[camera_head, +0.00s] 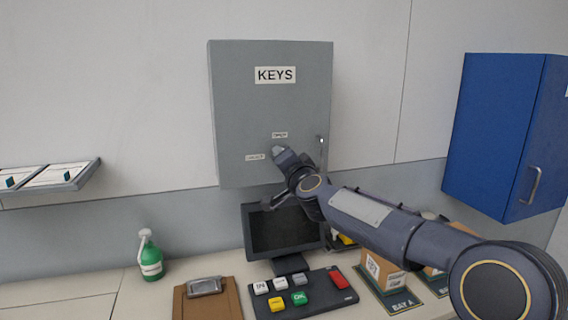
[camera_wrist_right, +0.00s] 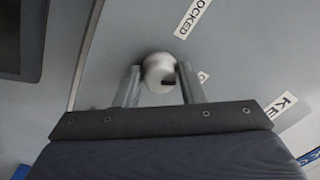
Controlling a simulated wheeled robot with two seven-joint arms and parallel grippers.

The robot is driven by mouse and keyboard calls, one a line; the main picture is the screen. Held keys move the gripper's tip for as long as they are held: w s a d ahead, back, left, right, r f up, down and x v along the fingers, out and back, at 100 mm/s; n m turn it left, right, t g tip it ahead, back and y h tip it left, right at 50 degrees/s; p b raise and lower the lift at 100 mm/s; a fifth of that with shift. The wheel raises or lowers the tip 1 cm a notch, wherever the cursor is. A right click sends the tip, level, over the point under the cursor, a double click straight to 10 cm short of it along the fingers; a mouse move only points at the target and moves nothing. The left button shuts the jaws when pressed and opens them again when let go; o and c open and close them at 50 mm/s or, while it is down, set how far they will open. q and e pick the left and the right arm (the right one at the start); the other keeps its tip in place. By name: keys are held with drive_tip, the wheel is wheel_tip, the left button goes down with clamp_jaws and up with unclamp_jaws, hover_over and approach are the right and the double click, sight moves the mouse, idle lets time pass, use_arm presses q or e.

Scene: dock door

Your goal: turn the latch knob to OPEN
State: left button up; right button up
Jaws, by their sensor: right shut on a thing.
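The grey key cabinet (camera_head: 235,110) hangs on the wall, with a small upper label (camera_head: 279,135) and a lower-left label (camera_head: 255,157) on its door. The latch knob (camera_wrist_right: 158,68) is a round pale knob with a dark mark on its near side. My right gripper (camera_head: 280,153) is at the cabinet door and hides the knob in the head view. In the wrist view its fingers (camera_wrist_right: 158,80) stand on both sides of the knob, shut on it. The LOCKED label (camera_wrist_right: 193,18) is above right of the knob; another label is mostly hidden by the right finger. My left gripper is not in view.
A dark monitor (camera_head: 283,228) and button panel (camera_head: 300,290) are below the cabinet. A green bottle (camera_head: 151,260) and clipboard (camera_head: 207,297) are on the counter at left. A blue cabinet (camera_head: 495,130) hangs at right; boxes (camera_head: 380,270) stand below my right arm.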

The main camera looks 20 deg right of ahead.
drive_tip(key=m+b, duration=0.1)
drive_tip(key=m, duration=0.4)
drive_tip(key=shift+m, duration=0.3)
idle(0.4)
drive_tip(key=o, duration=0.8)
drive_tip(key=s+b, duration=0.1)
drive_tip(key=s, duration=0.7)
drive_tip(key=shift+d+f, duration=0.1)
